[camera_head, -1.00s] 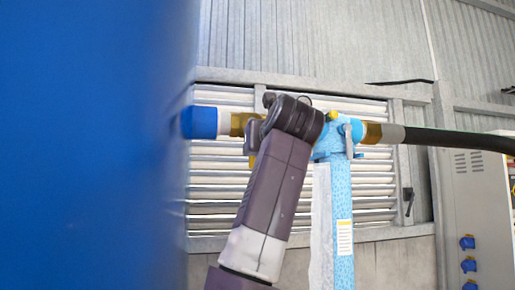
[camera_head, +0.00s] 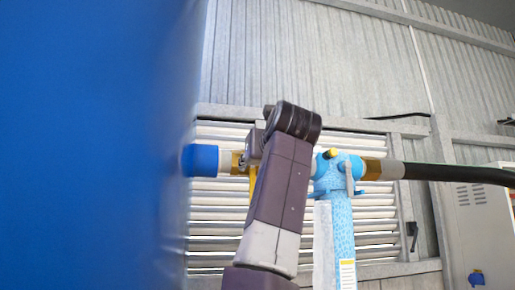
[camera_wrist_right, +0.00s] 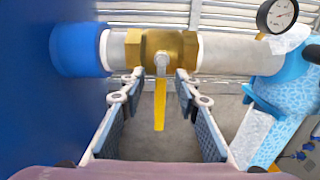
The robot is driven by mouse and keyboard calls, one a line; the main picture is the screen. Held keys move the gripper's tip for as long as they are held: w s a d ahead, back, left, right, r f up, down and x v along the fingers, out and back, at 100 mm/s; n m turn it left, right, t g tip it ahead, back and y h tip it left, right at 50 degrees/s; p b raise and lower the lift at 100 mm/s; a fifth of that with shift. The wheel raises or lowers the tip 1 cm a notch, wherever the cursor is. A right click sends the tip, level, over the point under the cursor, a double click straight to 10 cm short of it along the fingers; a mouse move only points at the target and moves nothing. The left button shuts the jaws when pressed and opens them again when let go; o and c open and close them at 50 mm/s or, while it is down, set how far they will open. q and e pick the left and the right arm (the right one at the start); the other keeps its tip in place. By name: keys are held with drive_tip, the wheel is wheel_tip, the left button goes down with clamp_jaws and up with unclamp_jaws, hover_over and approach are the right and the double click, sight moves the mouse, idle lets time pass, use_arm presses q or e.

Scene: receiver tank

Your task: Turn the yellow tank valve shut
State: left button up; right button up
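The yellow valve handle (camera_wrist_right: 159,104) hangs straight down from the nut of a brass valve body (camera_wrist_right: 175,48) in the right wrist view. The valve sits in a white pipe between a blue cap (camera_wrist_right: 78,50) and a light-blue fitting (camera_wrist_right: 285,80). My right gripper (camera_wrist_right: 158,80) is open. Its two fingers stand on either side of the handle, with visible gaps, their tips just below the brass body. In the head view the handle (camera_head: 252,182) shows as a thin yellow strip beside my right arm, which hides part of the valve. My left gripper is not in view.
A large blue surface (camera_head: 80,140) fills the left of the head view. The light-blee post (camera_head: 341,230) and black hose (camera_head: 455,173) are at the right. A round gauge (camera_wrist_right: 277,14) is above the pipe. A louvred wall panel (camera_head: 220,225) stands behind.

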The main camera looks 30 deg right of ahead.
drive_tip(key=r, duration=0.4)
drive_tip(key=shift+s+d+r, duration=0.1)
drive_tip(key=shift+d+r, duration=0.1)
drive_tip(key=shift+r, duration=0.05)
drive_tip(key=shift+d, duration=0.1)
idle(0.3)
drive_tip(key=shift+f, duration=0.1)
